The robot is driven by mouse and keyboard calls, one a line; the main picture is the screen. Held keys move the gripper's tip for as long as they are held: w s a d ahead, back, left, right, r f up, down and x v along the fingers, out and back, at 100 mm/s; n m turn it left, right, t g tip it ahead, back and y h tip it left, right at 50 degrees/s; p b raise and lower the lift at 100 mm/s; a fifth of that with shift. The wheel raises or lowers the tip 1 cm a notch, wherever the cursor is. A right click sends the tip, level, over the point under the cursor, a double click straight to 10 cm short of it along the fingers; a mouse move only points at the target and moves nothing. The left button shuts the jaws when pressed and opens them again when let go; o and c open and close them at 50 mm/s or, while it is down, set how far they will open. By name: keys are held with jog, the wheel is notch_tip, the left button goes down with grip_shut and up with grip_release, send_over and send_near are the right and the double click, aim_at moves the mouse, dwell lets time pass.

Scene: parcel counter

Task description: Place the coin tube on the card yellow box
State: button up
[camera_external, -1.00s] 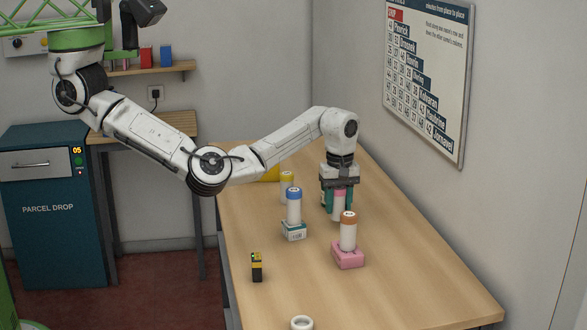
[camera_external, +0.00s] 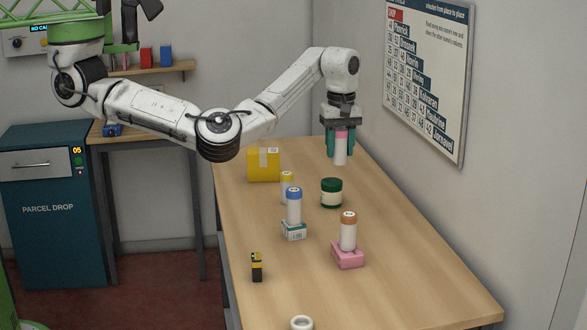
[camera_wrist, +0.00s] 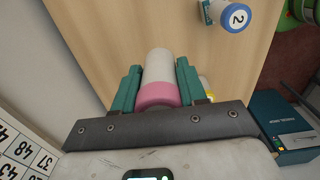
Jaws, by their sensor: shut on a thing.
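My gripper (camera_external: 340,152) is shut on a white coin tube with a pink end (camera_external: 340,150), held upright in the air above the far right part of the counter. The wrist view shows the tube (camera_wrist: 160,68) between the green fingers, its pink end nearest the palm. The card yellow box (camera_external: 259,172) stands at the counter's far left, with a grey strip and a white label on it. The gripper is to the right of this box and apart from it. Nothing shows on top of the box.
A green-lidded jar (camera_external: 331,195) stands below the gripper. Nearby are a yellow-capped tube (camera_external: 288,178), a blue-capped tube (camera_external: 294,208) on a small white-and-teal box (camera_external: 293,231), and a brown-capped tube (camera_external: 348,234) on a pink box (camera_external: 348,256). A black-and-yellow block (camera_external: 257,267) is nearer.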

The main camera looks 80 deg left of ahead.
jog(key=s+a+r+n, duration=0.25)
jog(key=s+a, duration=0.25)
jog(key=a, duration=0.6)
jog(key=s+a+r+n, duration=0.2)
jog(key=s+a+n, duration=0.25)
jog(key=a, duration=0.55)
jog(key=s+a+n, duration=0.3)
jog(key=s+a, duration=0.2)
jog(key=s, duration=0.5)
jog(key=s+a+n, duration=0.3)
jog(key=s+a, duration=0.2)
jog(key=s, duration=0.5)
jog(key=p, duration=0.2)
send_near(254, 151)
jog(key=shift+s+d+f, duration=0.25)
jog(key=shift+s+d, duration=0.1)
jog(key=shift+s, duration=0.2)
jog(key=shift+w+a+f, duration=0.15)
jog(key=shift+w+f, duration=0.2)
jog(key=shift+f, duration=0.05)
jog(key=shift+w+a+f+p, duration=0.15)
jog(key=shift+f+p, duration=0.2)
jog(key=shift+f, duration=1.45)
jog(key=shift+f, duration=0.1)
